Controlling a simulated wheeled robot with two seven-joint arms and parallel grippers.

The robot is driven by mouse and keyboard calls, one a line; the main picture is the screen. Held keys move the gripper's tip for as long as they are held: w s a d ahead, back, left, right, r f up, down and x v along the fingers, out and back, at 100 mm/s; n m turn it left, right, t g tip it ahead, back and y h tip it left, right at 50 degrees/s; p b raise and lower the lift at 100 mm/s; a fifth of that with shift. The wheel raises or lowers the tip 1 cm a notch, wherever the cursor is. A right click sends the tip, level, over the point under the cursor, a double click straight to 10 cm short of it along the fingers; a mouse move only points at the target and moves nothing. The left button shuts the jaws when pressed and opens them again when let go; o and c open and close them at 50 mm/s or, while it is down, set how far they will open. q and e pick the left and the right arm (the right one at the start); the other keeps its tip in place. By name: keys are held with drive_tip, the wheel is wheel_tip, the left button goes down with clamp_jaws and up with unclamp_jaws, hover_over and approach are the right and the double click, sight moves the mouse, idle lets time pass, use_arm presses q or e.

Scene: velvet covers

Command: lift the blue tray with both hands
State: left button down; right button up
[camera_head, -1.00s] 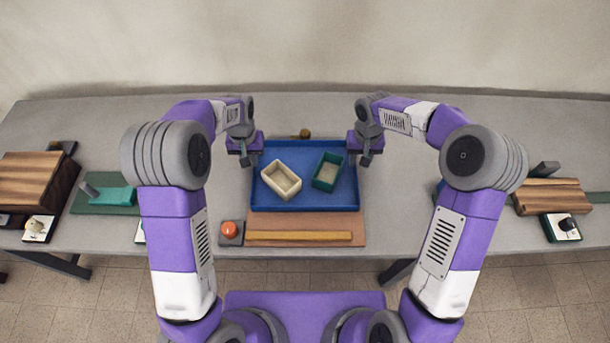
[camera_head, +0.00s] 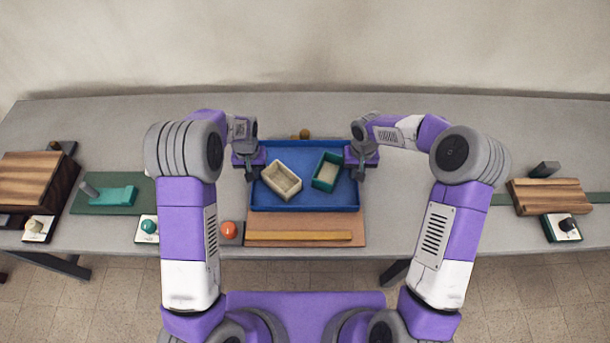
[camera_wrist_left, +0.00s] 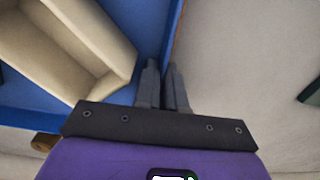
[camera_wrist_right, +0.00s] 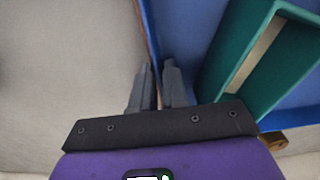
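The blue tray (camera_head: 305,207) lies flat in the middle of the table, and I cannot tell any gap beneath it. It holds a cream box (camera_head: 282,180) on the left and a green box (camera_head: 327,172) on the right. My left gripper (camera_head: 250,174) is at its left wall; in the left wrist view its fingers (camera_wrist_left: 162,75) are close together around the blue wall (camera_wrist_left: 173,30). My right gripper (camera_head: 360,173) is at the right wall; in the right wrist view its fingers (camera_wrist_right: 158,75) straddle the wall (camera_wrist_right: 150,35) closely. Finger contact is partly hidden.
A brown board with a wooden strip (camera_head: 300,236) lies in front of the tray. A red ball-topped button (camera_head: 229,230) is at front left. A small brown knob (camera_head: 304,134) stands behind the tray. Wooden blocks (camera_head: 35,180) (camera_head: 550,196) are at both sides.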

clamp_jaws()
use_arm(q)
drive_tip(key=shift+r, duration=0.1)
use_arm(e)
drive_tip(key=shift+r, duration=0.15)
